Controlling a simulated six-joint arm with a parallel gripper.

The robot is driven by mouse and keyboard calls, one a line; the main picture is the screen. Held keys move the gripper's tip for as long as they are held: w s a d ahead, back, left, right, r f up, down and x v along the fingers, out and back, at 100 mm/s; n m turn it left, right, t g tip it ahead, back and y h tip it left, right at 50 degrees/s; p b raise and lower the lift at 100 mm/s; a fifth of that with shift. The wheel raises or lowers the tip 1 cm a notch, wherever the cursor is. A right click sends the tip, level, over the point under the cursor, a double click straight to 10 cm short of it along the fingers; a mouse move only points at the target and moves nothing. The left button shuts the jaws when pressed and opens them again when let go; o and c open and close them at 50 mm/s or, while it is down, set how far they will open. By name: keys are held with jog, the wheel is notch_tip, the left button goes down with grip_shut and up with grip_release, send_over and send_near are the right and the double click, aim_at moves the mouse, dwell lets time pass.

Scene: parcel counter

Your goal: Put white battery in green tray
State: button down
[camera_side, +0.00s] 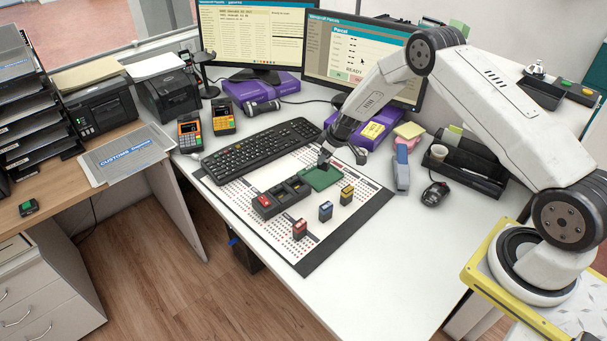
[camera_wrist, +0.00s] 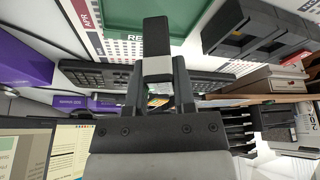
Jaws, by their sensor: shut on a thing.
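The white battery (camera_wrist: 156,38), a dark block with a whitish band, is between my gripper's fingertips (camera_wrist: 157,78) in the wrist view. My gripper is shut on it. In the side view my gripper (camera_side: 326,155) points down at the back edge of the green tray (camera_side: 326,180). The battery is too small and dark there to tell apart clearly. The green tray (camera_wrist: 190,14) also shows at the top of the wrist view, behind the battery. I cannot tell whether the battery touches the tray.
A black slotted holder (camera_side: 283,196) with a red battery (camera_side: 264,200) sits left of the tray. Red (camera_side: 300,229), blue (camera_side: 326,211) and yellow (camera_side: 347,195) batteries stand on the printed mat (camera_side: 306,250). The keyboard (camera_side: 262,147) lies behind. The front counter is clear.

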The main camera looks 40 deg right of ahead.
aim_at(323, 165)
jog(key=shift+w+f, duration=0.15)
jog(key=shift+f, duration=1.55)
jog(key=shift+f, duration=0.1)
jog(key=shift+c, duration=2.2)
grip_release()
jog(key=v, duration=1.2)
